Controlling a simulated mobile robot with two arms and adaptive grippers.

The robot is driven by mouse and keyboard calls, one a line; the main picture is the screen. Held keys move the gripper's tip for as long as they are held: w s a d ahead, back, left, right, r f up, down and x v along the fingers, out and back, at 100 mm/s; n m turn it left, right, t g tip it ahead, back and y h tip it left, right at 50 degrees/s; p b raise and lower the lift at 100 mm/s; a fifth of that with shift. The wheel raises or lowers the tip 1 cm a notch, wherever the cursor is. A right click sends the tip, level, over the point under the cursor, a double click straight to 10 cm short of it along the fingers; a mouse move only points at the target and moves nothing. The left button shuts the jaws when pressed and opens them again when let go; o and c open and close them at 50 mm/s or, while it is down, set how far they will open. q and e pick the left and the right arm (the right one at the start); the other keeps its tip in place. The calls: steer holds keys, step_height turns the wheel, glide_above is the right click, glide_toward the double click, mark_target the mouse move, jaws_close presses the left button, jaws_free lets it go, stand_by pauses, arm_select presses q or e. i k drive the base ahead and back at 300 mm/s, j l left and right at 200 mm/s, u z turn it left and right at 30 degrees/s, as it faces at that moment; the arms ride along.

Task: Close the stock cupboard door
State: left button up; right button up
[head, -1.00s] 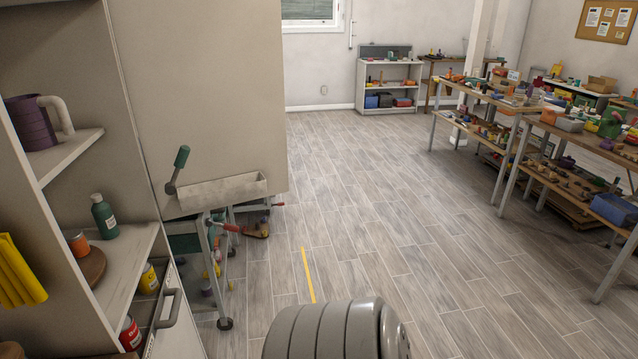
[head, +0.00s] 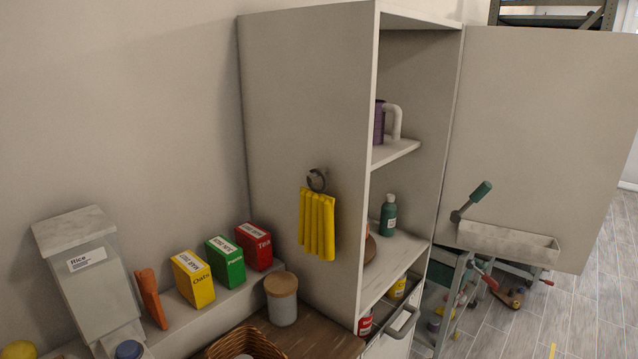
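The tall stock cupboard (head: 300,110) stands against the wall in the middle of the head view, its front facing right. Its door (head: 545,130) is wide open, swung out to the right, with its inner face towards me. A pale trough (head: 510,241) shows at the door's lower part, with a green-handled lever (head: 471,200) at its left end. Inside are shelves with a purple mug (head: 379,122) and a green bottle (head: 388,214). A drawer with a grey handle (head: 404,320) shows below, partly pulled out. Neither gripper is in view.
A yellow cloth (head: 317,222) hangs from a ring on the cupboard's side. At left are a rice container (head: 90,275), food boxes (head: 225,261), a lidded jar (head: 281,300) and a wicker basket (head: 247,343). A metal cart (head: 450,300) stands below the door. Bare floor (head: 590,310) shows at right.

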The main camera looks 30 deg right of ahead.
mark_target(548, 117)
steer(key=l+u, duration=0.1)
steer(key=l, duration=0.35)
steer(key=k+l, duration=0.1)
steer(key=l, duration=0.35)
steer(key=l+u, duration=0.15)
steer(key=l, duration=0.35)
steer(key=k+l+u, duration=0.1)
steer(key=l, duration=0.3)
steer(key=k+l, duration=0.1)
steer(key=l, duration=0.35)
steer(key=l+u, duration=0.1)
steer(key=l, duration=0.3)
steer(key=k+l+u, duration=0.15)
steer(key=l, duration=0.25)
steer(key=k+l+u, duration=0.1)
steer(key=l, duration=0.3)
steer(key=k+l+u, duration=0.15)
steer(key=l, duration=0.25)
steer(key=k+l+u, duration=0.1)
steer(key=l, duration=0.25)
steer(key=k+l+u, duration=0.15)
steer(key=l, duration=0.2)
steer(key=k+l+u, duration=0.1)
steer(key=l, duration=0.25)
steer(key=l+u, duration=0.25)
steer(key=l, duration=0.75)
steer(key=l+u, duration=0.2)
steer(key=l, duration=0.8)
steer(key=k+l, duration=0.15)
steer(key=l, duration=0.1)
